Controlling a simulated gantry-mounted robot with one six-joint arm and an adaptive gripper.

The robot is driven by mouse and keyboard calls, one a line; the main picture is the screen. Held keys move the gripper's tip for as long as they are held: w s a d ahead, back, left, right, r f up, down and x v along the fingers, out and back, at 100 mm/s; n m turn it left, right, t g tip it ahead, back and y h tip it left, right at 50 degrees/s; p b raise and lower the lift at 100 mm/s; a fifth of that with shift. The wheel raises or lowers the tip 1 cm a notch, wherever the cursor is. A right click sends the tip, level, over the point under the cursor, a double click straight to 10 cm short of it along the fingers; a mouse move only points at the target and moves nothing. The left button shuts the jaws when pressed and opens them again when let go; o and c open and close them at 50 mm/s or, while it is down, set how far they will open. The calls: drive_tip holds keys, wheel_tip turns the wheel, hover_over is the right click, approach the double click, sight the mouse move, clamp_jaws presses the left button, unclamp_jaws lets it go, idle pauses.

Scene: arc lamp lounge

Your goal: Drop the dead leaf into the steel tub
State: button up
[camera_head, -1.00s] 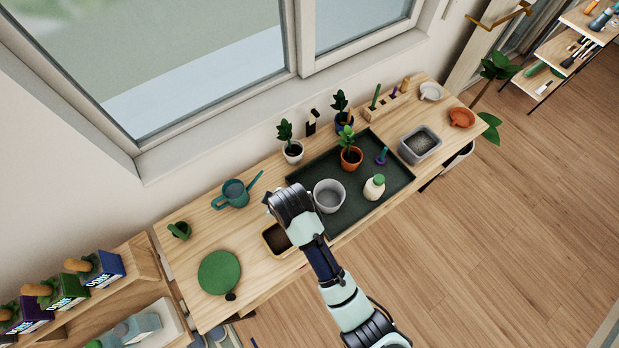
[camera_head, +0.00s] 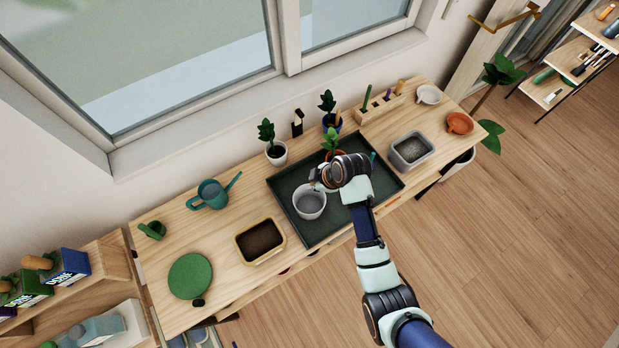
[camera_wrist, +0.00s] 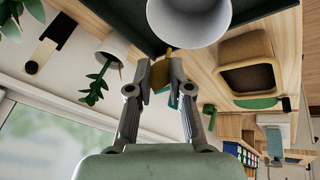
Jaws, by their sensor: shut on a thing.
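My gripper (camera_wrist: 160,82) is shut on the dead leaf (camera_wrist: 161,70), a small yellow-brown piece between the fingertips in the wrist view.
A potted plant (camera_head: 331,140) stands behind my wrist, with a white-potted plant (camera_head: 276,153) to its left. A soil box (camera_head: 260,241) sits left of the tray. A grey gravel bin (camera_head: 411,150) stands to the right. The tray's front left part is clear.

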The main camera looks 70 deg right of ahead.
wheel_tip(320, 180, down, 4)
drive_tip(key=b, duration=0.3)
drive_tip(key=o, duration=0.7)
drive_tip(key=shift+o, duration=0.2)
drive_tip(key=v, duration=1.2)
